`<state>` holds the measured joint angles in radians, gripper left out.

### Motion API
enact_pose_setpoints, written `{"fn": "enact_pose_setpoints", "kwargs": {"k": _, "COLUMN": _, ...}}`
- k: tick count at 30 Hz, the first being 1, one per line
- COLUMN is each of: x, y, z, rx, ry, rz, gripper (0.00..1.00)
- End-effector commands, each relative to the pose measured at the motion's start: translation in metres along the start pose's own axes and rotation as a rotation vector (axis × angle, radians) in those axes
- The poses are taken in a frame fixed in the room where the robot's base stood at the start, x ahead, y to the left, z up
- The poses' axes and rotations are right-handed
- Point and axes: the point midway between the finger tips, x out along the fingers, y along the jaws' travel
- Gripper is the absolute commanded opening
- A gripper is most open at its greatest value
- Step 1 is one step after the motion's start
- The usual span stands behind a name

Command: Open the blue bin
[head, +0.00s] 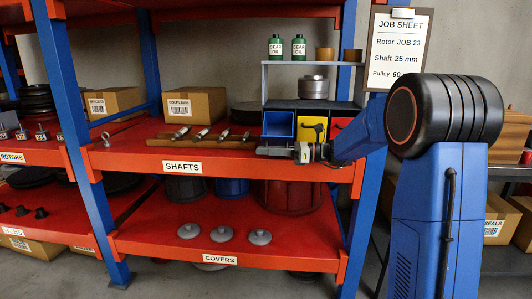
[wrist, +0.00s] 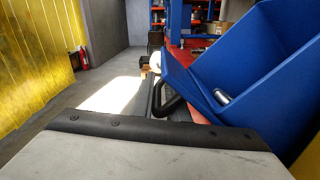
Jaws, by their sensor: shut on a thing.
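The blue bin (head: 278,124) is at the left of a row of coloured bins on the middle shelf. In the wrist view the blue bin (wrist: 262,52) fills the right side, with its inside showing. A small silver part (wrist: 222,97) lies in it. A black curved handle (wrist: 158,98) is at its front. My gripper (head: 268,151) is just below and in front of the bin, pointing left, shut on the handle. In the wrist view my gripper (wrist: 172,112) shows beside the handle; the exact contact is partly hidden.
A yellow bin (head: 312,129) and a red bin (head: 340,126) stand to the right. Several shafts (head: 202,134) lie on a wooden rack at the left. Oil bottles (head: 276,46) and a metal rotor (head: 313,87) are above. A shelf post (head: 362,110) stands close on the right.

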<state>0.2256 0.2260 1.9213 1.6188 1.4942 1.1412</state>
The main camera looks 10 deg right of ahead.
Motion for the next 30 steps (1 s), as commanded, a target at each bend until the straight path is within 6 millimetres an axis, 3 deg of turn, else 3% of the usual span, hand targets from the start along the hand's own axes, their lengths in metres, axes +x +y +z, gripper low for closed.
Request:
{"fn": "enact_pose_setpoints", "kwargs": {"k": 2, "x": 0.0006, "y": 0.0005, "z": 0.0107, "rx": -0.01, "ry": -0.002, "rz": 0.005, "gripper": 0.0}}
{"fn": "enact_pose_setpoints", "kwargs": {"k": 8, "x": 0.0007, "y": 0.0011, "z": 0.0121, "rx": -0.01, "ry": -0.003, "rz": 0.006, "gripper": 0.0}}
{"fn": "enact_pose_setpoints", "kwargs": {"k": 9, "x": 0.0007, "y": 0.0012, "z": 0.0123, "rx": -0.01, "ry": -0.003, "rz": 0.007, "gripper": 0.17}}
{"fn": "enact_pose_setpoints", "kwargs": {"k": 11, "x": 0.0007, "y": 0.001, "z": 0.0123, "rx": -0.01, "ry": -0.003, "rz": 0.006, "gripper": 0.26}}
{"fn": "enact_pose_setpoints", "kwargs": {"k": 26, "x": -0.0002, "y": -0.0009, "z": 0.01, "rx": -0.006, "ry": -0.002, "rz": 0.003, "gripper": 0.26}}
{"fn": "enact_pose_setpoints", "kwargs": {"k": 30, "x": -0.0084, "y": -0.0015, "z": 0.0098, "rx": -0.006, "ry": -0.002, "rz": 0.001, "gripper": 0.26}}
